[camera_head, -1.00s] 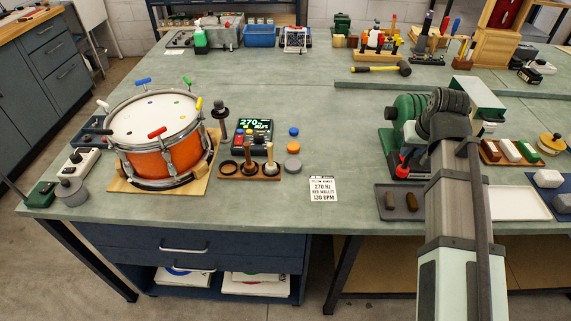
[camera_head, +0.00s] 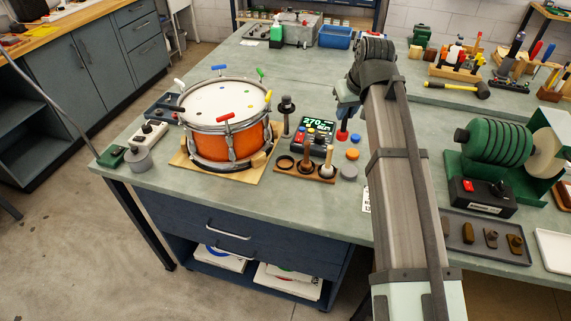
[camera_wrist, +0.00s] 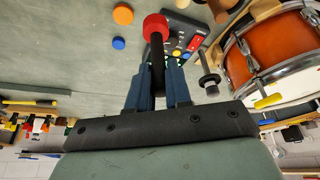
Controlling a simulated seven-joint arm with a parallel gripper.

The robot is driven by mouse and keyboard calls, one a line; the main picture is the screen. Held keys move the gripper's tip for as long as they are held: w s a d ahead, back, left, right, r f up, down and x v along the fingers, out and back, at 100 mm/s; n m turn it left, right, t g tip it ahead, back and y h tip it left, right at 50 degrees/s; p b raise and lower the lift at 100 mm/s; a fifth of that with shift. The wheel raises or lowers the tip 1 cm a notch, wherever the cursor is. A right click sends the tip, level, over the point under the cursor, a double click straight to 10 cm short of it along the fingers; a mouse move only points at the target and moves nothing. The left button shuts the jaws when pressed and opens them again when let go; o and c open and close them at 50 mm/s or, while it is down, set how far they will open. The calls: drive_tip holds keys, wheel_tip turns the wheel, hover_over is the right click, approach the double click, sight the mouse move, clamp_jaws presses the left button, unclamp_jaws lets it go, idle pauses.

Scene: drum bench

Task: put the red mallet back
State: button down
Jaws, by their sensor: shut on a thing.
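The red mallet, with its round red head (camera_wrist: 156,27) and dark handle, is held in my gripper (camera_wrist: 158,72), between the two blue fingers in the wrist view. In the head view the red head (camera_head: 342,136) hangs head down below my gripper (camera_head: 347,98), right of the control box. The wooden mallet rack (camera_head: 318,179) stands in front of that box. Its left place shows an empty dark ring (camera_head: 285,162). A brown-handled mallet (camera_head: 306,155) and a pale-handled mallet (camera_head: 328,160) stand in its other places. I cannot tell whether the red head touches the bench.
An orange drum (camera_head: 225,140) on a wooden board stands left of the rack. The control box (camera_head: 314,133) with a lit display is behind the rack. Orange, blue and grey discs lie to the right. A dark stand (camera_head: 286,115) rises between drum and box. A green grinder (camera_head: 495,140) is at right.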

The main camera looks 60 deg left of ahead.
drive_tip(key=s+a+f+n+g, duration=0.1)
drive_tip(key=s+a, duration=0.3)
drive_tip(key=s, duration=0.3)
drive_tip(key=s+a+f+n, duration=0.1)
drive_tip(key=s+a+n, duration=0.1)
drive_tip(key=s+a, duration=0.4)
drive_tip(key=shift+s+d+f, duration=0.1)
drive_tip(key=shift+d+f, duration=0.15)
drive_tip(key=shift+f, duration=1.3)
drive_tip(key=shift+s+d+f, duration=0.1)
drive_tip(key=shift+d+f, duration=0.1)
drive_tip(key=shift+f, duration=1.3)
drive_tip(key=shift+s+d+f, duration=0.1)
drive_tip(key=shift+d+f, duration=0.15)
drive_tip(key=shift+f, duration=1.3)
drive_tip(key=c, duration=1.1)
unclamp_jaws()
drive_tip(key=shift+f, duration=0.1)
drive_tip(key=shift+o, duration=0.2)
drive_tip(key=v, duration=1.2)
drive_tip(key=shift+d, duration=0.15)
